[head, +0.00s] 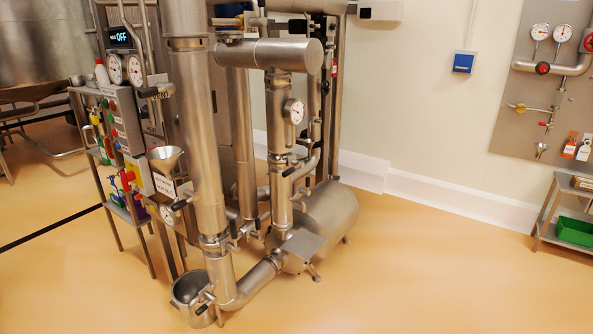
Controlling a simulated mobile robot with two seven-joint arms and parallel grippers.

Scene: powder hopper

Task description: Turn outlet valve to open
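A small steel funnel-shaped hopper (165,158) stands on the left side of the pipe skid, with a white label plate (165,187) below it. Several small lever handles show on the pipework. One dark lever (181,204) lies beside a round gauge under the label plate. Another lever (206,295) is at the low pipe end, by the rim of a steel bucket (183,287) on the floor. I cannot tell which one is the outlet valve, nor whether it is open or closed. Neither of my grippers is in view.
Thick steel pipes (203,130) and a horizontal tank (330,211) fill the middle. A rack with a control panel (122,120) stands left. A gauge board (548,75) and a shelf with a green bin (575,231) are at right. The floor in front right (440,270) is clear.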

